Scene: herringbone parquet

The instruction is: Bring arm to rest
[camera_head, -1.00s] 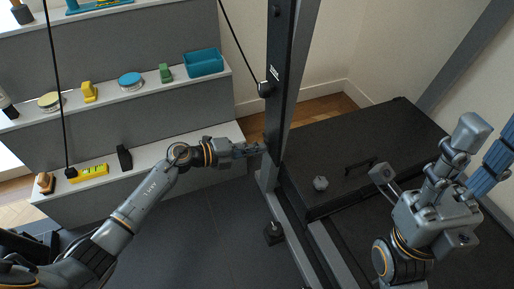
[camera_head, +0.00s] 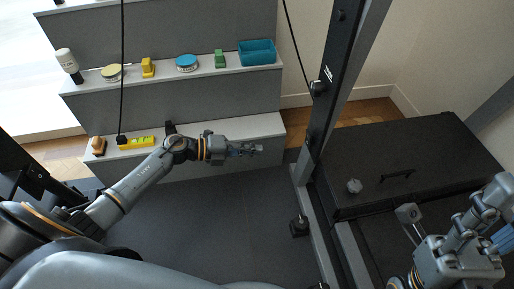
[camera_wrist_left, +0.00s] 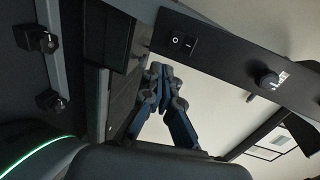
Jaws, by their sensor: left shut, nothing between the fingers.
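My left arm reaches in from the left in the head view. Its gripper (camera_head: 255,149) is shut and empty, held out in front of the lowest shelf step, over the dark floor. In the left wrist view the blue-grey fingers (camera_wrist_left: 160,75) meet at their tips with nothing between them. My right gripper (camera_head: 496,208) is at the right edge of the head view, partly cut off. Whether it is open or shut is unclear.
A stepped shelf (camera_head: 215,128) holds a yellow level (camera_head: 136,142), a brush (camera_head: 98,146), tins and a teal bin (camera_head: 257,52). A dark upright post (camera_head: 325,105) stands right of my left gripper. A black chest (camera_head: 440,150) with a handle stands farther right.

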